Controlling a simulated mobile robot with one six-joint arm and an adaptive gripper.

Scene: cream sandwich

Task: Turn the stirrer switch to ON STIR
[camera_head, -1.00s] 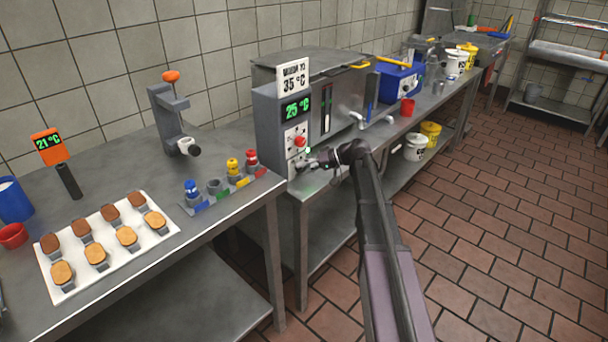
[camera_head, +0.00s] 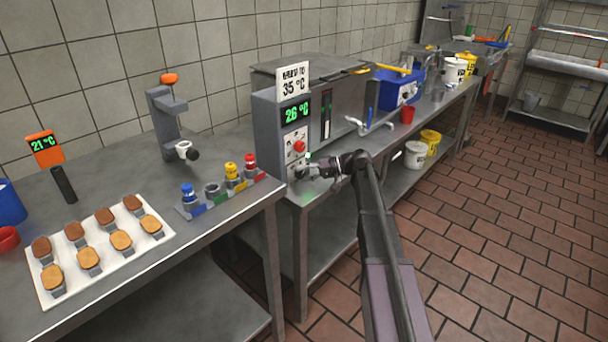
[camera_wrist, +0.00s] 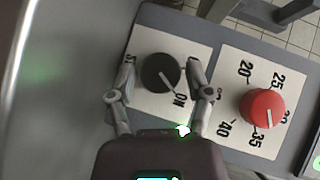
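The stirrer switch is a black round knob (camera_wrist: 160,73) on a white label plate in the wrist view. Its white pointer line points to the lower right, towards the printed "ON". Other lettering on the plate is partly covered by my fingers. My gripper (camera_wrist: 163,66) has one finger on each side of the knob, with a visible gap to it on both sides. In the head view my gripper (camera_head: 310,170) is at the lower front of the grey control box (camera_head: 268,137), largely hiding the switch.
A red temperature dial (camera_wrist: 262,107) is right of the switch, its line near 35. The display (camera_head: 297,112) reads 26 °C, under a 35 °C sign (camera_head: 294,80). A steel tank (camera_head: 345,100) adjoins the box. A tray of cream sandwich pieces (camera_head: 160,229) lies left.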

